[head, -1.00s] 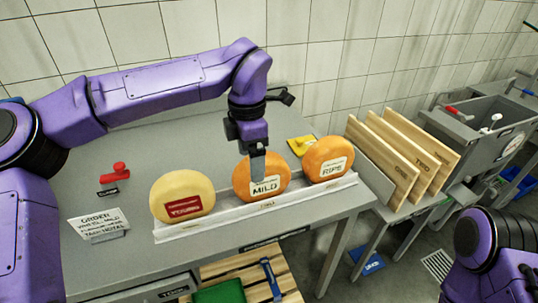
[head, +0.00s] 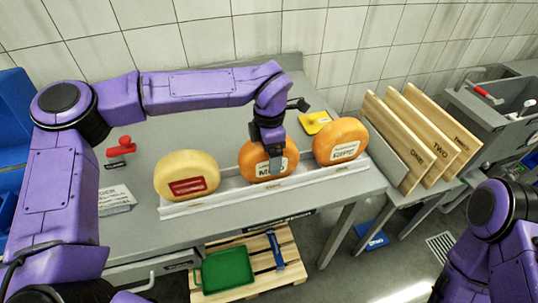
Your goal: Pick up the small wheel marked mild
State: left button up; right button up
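The small orange wheel marked mild (head: 252,160) stands upright in the middle of a pale rack (head: 225,203) on the grey table. My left gripper (head: 271,160) is at this wheel, pointing down, and covers part of its label. One finger shows in front of the wheel's face; the far side is hidden, so I cannot tell whether it grips. A pale yellow wheel (head: 186,169) with a red label stands left of it. Another orange wheel (head: 340,138), marked ripe in the earlier view, stands right. My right arm shows at the lower right, but its gripper is out of view.
A red-handled tool (head: 121,147) and an order card (head: 116,198) lie left on the table. A yellow item (head: 314,123) lies behind the wheels. Upright wooden boards (head: 403,139) stand right. A green tray (head: 226,270) sits on a pallet below.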

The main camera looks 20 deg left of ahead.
pick_arm(q)
jog(key=shift+s+r, duration=0.1)
jog(key=shift+s, duration=0.35)
jog(key=shift+c, duration=0.3)
jog(key=shift+w, duration=0.15)
jog(key=c, duration=1.4)
jog(key=shift+r, duration=0.1)
jog(key=shift+c, duration=0.2)
